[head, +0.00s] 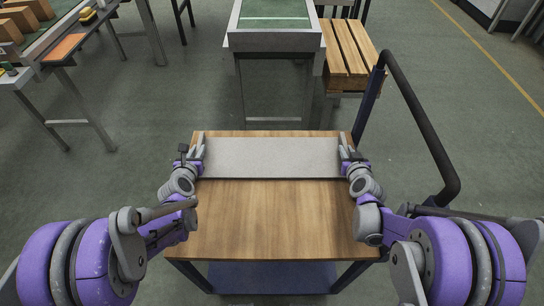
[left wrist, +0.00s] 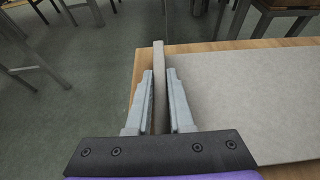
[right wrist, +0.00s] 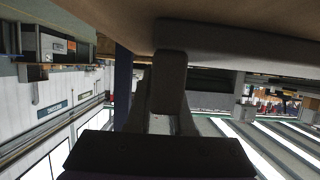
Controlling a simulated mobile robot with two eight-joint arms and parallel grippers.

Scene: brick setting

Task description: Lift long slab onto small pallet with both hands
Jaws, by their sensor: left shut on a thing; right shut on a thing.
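The long slab (head: 270,158) is pale grey and lies flat across the far part of the wooden cart top (head: 275,225). My left gripper (head: 198,150) is at its left end. In the left wrist view, my left gripper's fingers (left wrist: 159,85) stand on either side of a thin upright edge at the slab's end. My right gripper (head: 346,152) is shut at the slab's right end; in the right wrist view, dark surfaces hide much of its contact. A slatted wooden pallet (head: 350,45) stands beyond the cart, at the upper right.
A metal-framed table with a green top (head: 274,12) stands beyond the cart, left of the pallet. The cart's black handle (head: 425,130) rises on the right. A conveyor with boxes (head: 60,30) is at the far left. Floor is clear left of the cart.

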